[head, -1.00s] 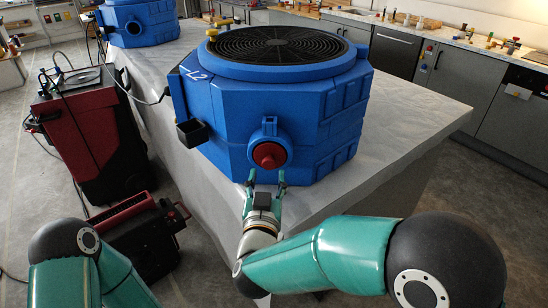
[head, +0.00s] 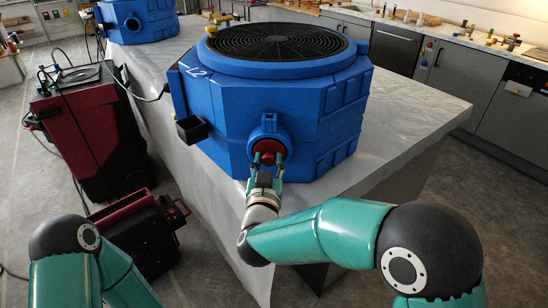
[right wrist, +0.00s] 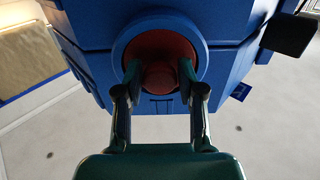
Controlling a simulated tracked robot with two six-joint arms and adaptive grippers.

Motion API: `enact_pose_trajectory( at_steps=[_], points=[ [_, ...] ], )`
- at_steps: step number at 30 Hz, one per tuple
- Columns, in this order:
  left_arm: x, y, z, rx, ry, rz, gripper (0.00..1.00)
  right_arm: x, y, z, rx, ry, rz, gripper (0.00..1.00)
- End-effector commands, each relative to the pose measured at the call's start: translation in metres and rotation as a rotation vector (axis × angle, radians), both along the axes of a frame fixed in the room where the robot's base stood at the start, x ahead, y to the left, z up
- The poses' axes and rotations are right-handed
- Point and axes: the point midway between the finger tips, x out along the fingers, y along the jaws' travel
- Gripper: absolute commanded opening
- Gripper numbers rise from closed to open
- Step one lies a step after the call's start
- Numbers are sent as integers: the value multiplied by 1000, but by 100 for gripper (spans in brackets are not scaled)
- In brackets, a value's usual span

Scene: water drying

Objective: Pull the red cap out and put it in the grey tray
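The red cap (head: 267,148) sits in a round blue port on the front of the blue machine (head: 225,125). The right wrist view shows its knob (right wrist: 159,76) pointing toward my palm. My right gripper (head: 266,166) is at the cap, its fingers on either side of the knob. They look open in the right wrist view (right wrist: 160,82), with little or no gap to the knob; contact is unclear. A small dark grey open tray (head: 192,130) is fixed to the machine's left side and looks empty; it also shows in the right wrist view (right wrist: 288,34). My left gripper is out of view.
The machine stands on a pale worktop (head: 410,115). A red and black cart (head: 90,130) and a low red and black box (head: 140,235) stand on the floor at left. A second blue machine (head: 138,18) is behind. The worktop right of the machine is clear.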

Motion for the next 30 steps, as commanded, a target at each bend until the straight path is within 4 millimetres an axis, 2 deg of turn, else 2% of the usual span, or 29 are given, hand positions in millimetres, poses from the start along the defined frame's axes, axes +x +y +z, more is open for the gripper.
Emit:
enact_pose_trajectory(
  at_steps=[1, 11, 30],
  points=[
    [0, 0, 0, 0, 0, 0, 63, 0, 0, 0, 0, 0, 0, 32],
    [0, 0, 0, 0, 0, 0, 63, 0, 0, 1, 0, -1, 0, 6],
    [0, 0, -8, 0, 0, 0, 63, -20, 1, 0, 0, -1, 0, 6]
  ],
)
